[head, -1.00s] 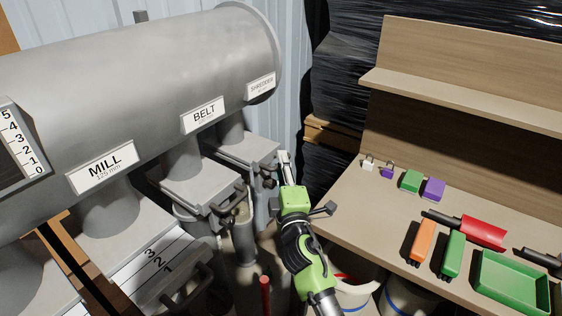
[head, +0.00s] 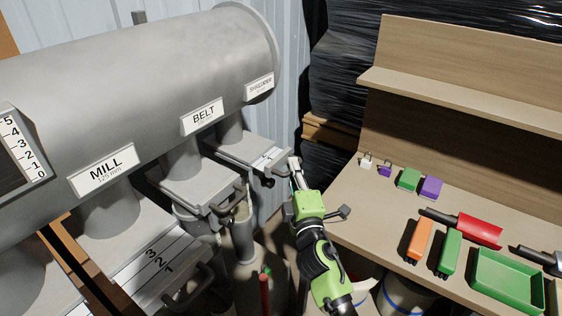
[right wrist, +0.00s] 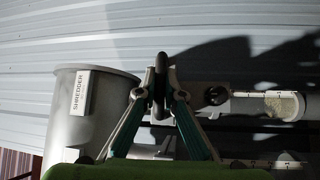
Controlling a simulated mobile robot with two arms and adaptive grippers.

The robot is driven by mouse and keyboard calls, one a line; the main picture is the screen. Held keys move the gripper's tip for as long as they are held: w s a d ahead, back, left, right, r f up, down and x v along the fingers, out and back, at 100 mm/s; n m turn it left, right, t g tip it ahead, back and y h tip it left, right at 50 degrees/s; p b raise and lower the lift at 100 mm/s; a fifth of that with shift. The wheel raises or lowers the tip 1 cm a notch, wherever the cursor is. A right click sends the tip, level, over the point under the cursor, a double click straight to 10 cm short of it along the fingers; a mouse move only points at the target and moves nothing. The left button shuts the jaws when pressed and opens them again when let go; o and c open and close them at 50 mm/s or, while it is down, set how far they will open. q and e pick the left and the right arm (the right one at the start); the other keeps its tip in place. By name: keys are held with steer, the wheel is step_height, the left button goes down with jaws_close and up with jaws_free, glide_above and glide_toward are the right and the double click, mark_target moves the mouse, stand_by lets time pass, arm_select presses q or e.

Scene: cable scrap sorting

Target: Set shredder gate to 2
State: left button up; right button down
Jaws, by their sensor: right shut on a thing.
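The shredder gate (head: 262,156) is a grey sliding plate under the pipe marked SHREDDER (head: 260,87). It is pulled part way out, and dark scale marks show on its top. The digits are too small to read. My right gripper (head: 295,166) is at the gate's outer end. In the right wrist view its fingers (right wrist: 160,90) are shut on the dark gate handle (right wrist: 160,68). The SHREDDER label also shows there (right wrist: 81,93). My left gripper is not in view.
The BELT gate (head: 200,185) and the MILL gate (head: 150,265) stand to the left, with handles sticking out. A wooden bench (head: 350,215) stands close on the right, with padlocks, blocks, brushes, a red scoop (head: 480,230) and a green tray (head: 510,282).

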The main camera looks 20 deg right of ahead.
steer(key=shift+s+d, duration=0.7)
steer(key=shift+s, duration=0.2)
steer(key=c, duration=2.1)
jaws_free()
steer(key=shift+c, duration=0.2)
steer(key=s+a+f, duration=0.1)
steer(key=s, duration=0.6)
steer(key=shift+s, duration=0.15)
steer(key=shift+f, duration=0.1)
